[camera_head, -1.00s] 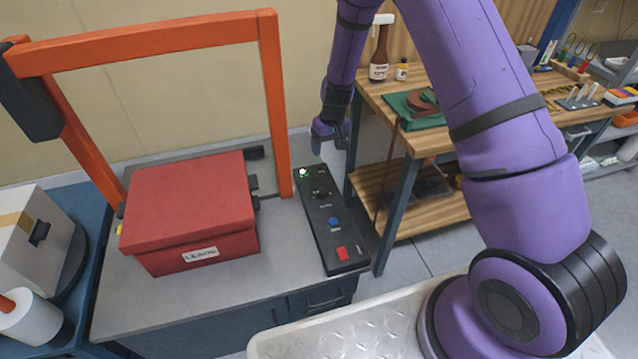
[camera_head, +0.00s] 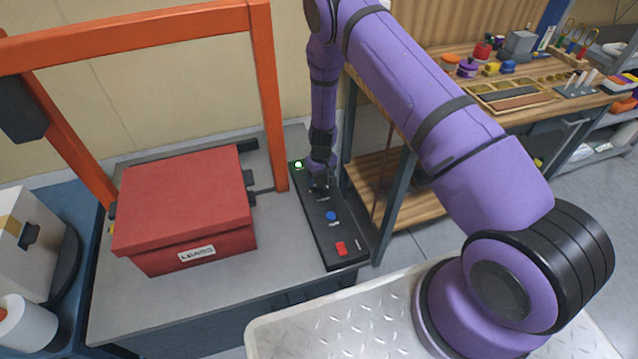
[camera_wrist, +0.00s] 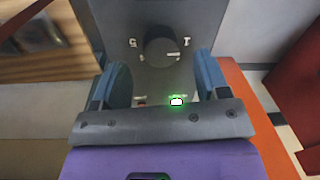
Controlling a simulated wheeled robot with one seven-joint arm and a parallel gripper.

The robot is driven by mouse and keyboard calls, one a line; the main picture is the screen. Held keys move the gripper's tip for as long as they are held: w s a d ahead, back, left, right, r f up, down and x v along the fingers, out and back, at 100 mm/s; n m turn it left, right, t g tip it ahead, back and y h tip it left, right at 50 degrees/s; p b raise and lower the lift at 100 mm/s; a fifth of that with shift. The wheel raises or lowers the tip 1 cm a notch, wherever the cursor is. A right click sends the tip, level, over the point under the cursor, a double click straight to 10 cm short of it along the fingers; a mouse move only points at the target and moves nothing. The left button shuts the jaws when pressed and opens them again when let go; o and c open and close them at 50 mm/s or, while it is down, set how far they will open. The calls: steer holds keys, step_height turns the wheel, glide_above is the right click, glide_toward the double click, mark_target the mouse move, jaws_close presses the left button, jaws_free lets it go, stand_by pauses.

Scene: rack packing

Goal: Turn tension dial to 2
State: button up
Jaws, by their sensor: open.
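The tension dial, a round black knob (camera_wrist: 160,46), stands on the dark control panel (camera_wrist: 195,20) in the wrist view. Small white marks lie to its left and right, and a pale mark shows near its lower right edge; I cannot read the setting surely. My gripper (camera_wrist: 163,66) is open, its two blue fingers on either side of the dial's near side, with gaps visible. In the head view my gripper (camera_head: 320,182) is over the far part of the panel (camera_head: 345,260) and hides the dial.
A green light (camera_head: 298,165), a blue button (camera_head: 331,216) and a red switch (camera_head: 341,248) sit on the panel. A red box (camera_head: 185,205) and an orange frame (camera_head: 268,100) stand to its left. A wooden workbench (camera_head: 440,75) is at the right.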

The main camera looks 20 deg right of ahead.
mark_target(319, 184)
steer(key=shift+a+f, duration=0.1)
steer(key=shift+f, duration=1.45)
steer(key=c, duration=0.9)
steer(key=m, duration=0.4)
steer(key=shift+s, duration=0.1)
steer(key=shift+m+t, duration=0.3)
steer(key=shift+m, duration=2)
